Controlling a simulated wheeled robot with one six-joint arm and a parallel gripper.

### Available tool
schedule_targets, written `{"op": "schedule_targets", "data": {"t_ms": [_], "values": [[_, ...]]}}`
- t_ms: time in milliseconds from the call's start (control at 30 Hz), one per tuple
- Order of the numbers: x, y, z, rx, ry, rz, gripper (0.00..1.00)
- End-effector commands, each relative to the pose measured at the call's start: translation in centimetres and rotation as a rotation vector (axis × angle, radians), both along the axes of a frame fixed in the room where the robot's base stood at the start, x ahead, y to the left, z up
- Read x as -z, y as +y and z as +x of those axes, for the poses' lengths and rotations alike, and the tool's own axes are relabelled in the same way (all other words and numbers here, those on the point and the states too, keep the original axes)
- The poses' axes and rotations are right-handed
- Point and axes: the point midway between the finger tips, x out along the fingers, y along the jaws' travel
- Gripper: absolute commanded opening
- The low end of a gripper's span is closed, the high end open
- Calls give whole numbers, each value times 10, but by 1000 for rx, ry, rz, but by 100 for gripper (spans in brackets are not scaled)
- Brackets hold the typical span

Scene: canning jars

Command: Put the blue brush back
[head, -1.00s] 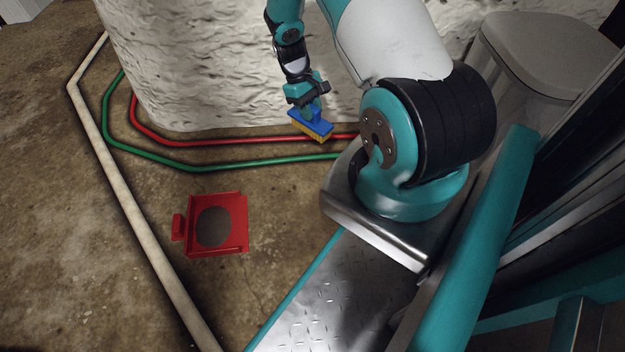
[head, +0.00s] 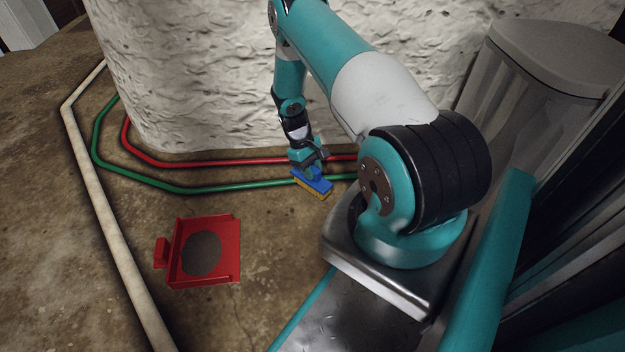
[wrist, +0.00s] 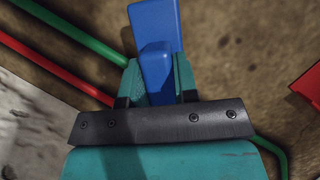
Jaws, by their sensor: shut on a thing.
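The blue brush (head: 312,183) has a blue body and yellow bristles that point down. My gripper (head: 309,168) is shut on it from above, in front of the white wall in the head view. The brush overlaps the green line in the picture; I cannot tell its exact height above the floor. In the wrist view the blue brush (wrist: 157,70) sits between the two teal fingers of my gripper (wrist: 160,85). Its bristles are hidden there.
A red dustpan (head: 236,262) with a dark round patch in it lies on the floor at the lower left; its edge shows in the wrist view. Red (head: 230,162), green (head: 215,187) and cream (head: 103,215) lines run along the floor. A grey bin (head: 535,75) stands at the right.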

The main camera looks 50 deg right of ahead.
Motion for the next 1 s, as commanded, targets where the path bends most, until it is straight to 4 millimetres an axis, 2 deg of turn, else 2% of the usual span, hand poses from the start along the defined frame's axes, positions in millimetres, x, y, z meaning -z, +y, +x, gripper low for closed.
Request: {"op": "schedule_targets", "data": {"t_ms": [33,133,533,567,600,667,900,1000], "values": [[15,0,0,-1,1,1,8],[29,1,0,-1,2,1,8],[33,0,0,-1,1,0,8],[32,0,0,0,1,0,32],[32,0,0,0,1,0,41],[32,0,0,0,1,0,53],[31,0,0,0,1,0,53],[25,0,0,0,1,0,53]]}}
